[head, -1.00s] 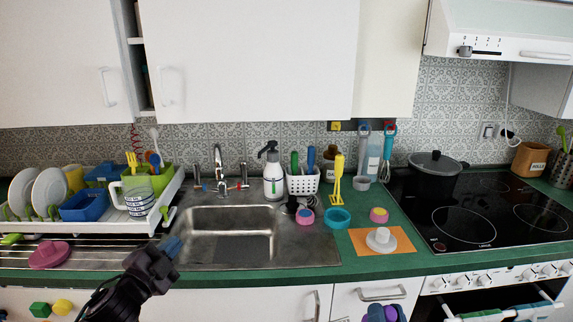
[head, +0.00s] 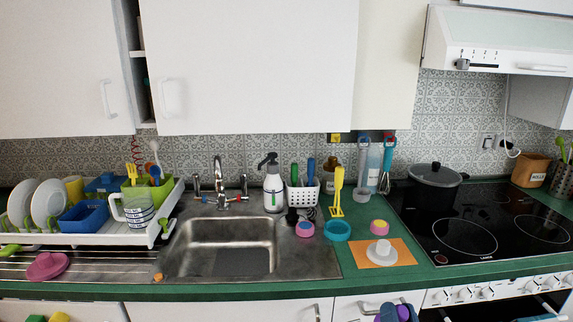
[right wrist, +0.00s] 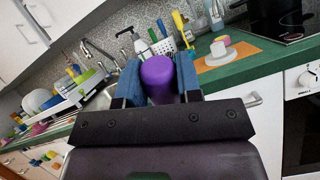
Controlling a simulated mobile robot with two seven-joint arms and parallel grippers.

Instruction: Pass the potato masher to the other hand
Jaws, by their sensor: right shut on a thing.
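My right gripper (head: 396,314) is at the bottom edge of the head view, in front of the counter. In the right wrist view its blue fingers (right wrist: 159,80) are shut on a purple thing (right wrist: 158,72) with a rounded end. Only that end shows clearly, so I cannot tell from its shape whether it is the potato masher. A yellow utensil (head: 337,192) with a long handle and a wide foot, masher-like, stands upright on the counter right of the sink. My left gripper is out of view.
The green counter (head: 250,290) holds a sink (head: 230,245), a dish rack (head: 100,238), a turquoise ring (head: 337,231) and an orange mat (head: 362,252) with a white piece on it. A pot (head: 437,190) stands on the hob. Cabinets hang above.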

